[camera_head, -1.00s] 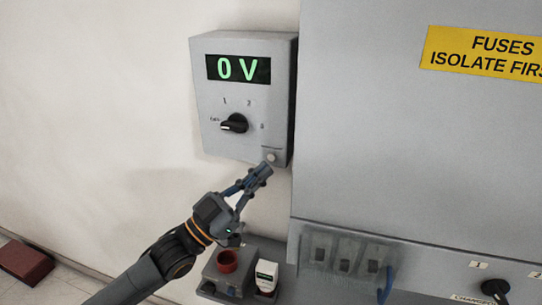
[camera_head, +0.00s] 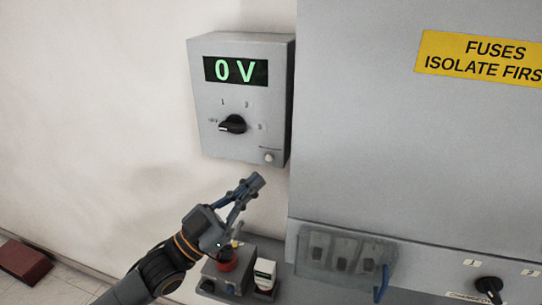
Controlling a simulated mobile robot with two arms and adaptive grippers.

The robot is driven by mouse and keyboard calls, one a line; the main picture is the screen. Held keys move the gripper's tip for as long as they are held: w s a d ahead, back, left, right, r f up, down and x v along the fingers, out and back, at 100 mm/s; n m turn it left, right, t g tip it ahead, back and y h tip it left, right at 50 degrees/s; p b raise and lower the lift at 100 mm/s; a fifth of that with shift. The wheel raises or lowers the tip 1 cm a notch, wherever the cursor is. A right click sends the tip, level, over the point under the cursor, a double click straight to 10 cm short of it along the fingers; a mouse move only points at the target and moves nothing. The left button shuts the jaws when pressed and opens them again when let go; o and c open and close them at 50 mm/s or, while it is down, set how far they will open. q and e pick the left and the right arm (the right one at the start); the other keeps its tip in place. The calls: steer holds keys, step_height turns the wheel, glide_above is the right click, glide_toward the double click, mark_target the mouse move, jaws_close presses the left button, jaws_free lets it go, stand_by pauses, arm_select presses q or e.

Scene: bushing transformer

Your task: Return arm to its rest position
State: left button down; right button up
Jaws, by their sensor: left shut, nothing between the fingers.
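My left gripper (camera_head: 252,184) is shut and empty. It is in front of the wall, just below the grey meter box (camera_head: 238,147) and apart from it. The box shows "0 V" in green on its display (camera_head: 236,71). Its black rotary knob (camera_head: 233,124) points left, and a small round pale button (camera_head: 268,157) sits at its lower right. My left arm (camera_head: 150,275) comes in from the lower left. My right gripper is not in the view.
Below my gripper a small shelf holds a grey block with a red ring (camera_head: 227,265) and a small white box (camera_head: 265,273). A large grey cabinet (camera_head: 370,150) fills the right, with a clear cover (camera_head: 345,257) over switches. A dark red block (camera_head: 22,265) lies at far left.

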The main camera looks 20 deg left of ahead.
arm_select(q)
steer(key=s+f+n+g+y, duration=0.25)
steer(key=f+y, duration=0.25)
steer(key=f, duration=0.5)
steer(key=s+f+n+g+y, duration=0.1)
steer(key=f+n+g+y, duration=0.3)
steer(key=f, duration=0.6)
steer(key=s+a+f+n+g+y, duration=0.1)
steer(key=s+a+f+g+y, duration=0.2)
steer(key=s+f, duration=0.45)
steer(key=s+a+f+n+g+y, duration=0.1)
steer(key=s+a+f+g+y, duration=0.3)
steer(key=s, duration=0.7)
steer(key=s+d+f+g+h+b, duration=0.1)
steer(key=s+f, duration=0.1)
steer(key=f, duration=1.4)
steer(key=s+d+f+g+b, duration=0.1)
steer(key=f+b, duration=0.1)
steer(key=f, duration=1.4)
steer(key=s+a+f+g+b, duration=0.1)
steer(key=s+a+f, duration=0.1)
steer(key=s+f, duration=1.4)
steer(key=shift+a+f+b, duration=0.25)
steer(key=shift+a+b, duration=0.05)
steer(key=shift+a, duration=0.1)
